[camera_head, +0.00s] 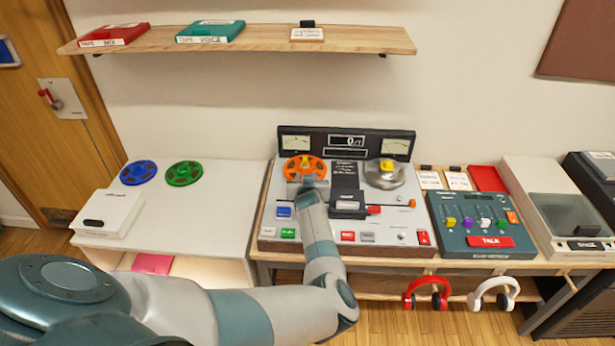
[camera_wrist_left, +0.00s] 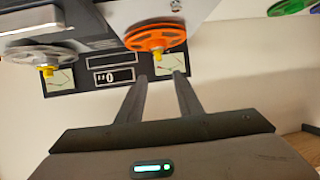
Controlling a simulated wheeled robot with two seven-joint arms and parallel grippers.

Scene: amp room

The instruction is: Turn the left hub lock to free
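The tape deck (camera_head: 390,222) stands on the table with an orange reel (camera_head: 291,170) on its left hub and a grey reel (camera_head: 398,178) on its right hub. The left hub lock (camera_head: 304,160) is a small yellow piece at the orange reel's centre; it also shows in the left wrist view (camera_wrist_left: 158,56). My left gripper (camera_head: 307,182) is at the front edge of the orange reel. In the left wrist view its fingers (camera_wrist_left: 161,77) are apart with nothing between them, and the hub lock lies just beyond the tips, roughly in line with the gap. My right gripper is not in view.
The right hub lock (camera_head: 386,164) is also yellow. The meter panel (camera_head: 346,142) rises behind the reels. A blue reel (camera_head: 138,173) and green reel (camera_head: 184,173) lie on the white table to the left. A mixer (camera_head: 470,222) stands to the right; a shelf (camera_head: 255,39) hangs above.

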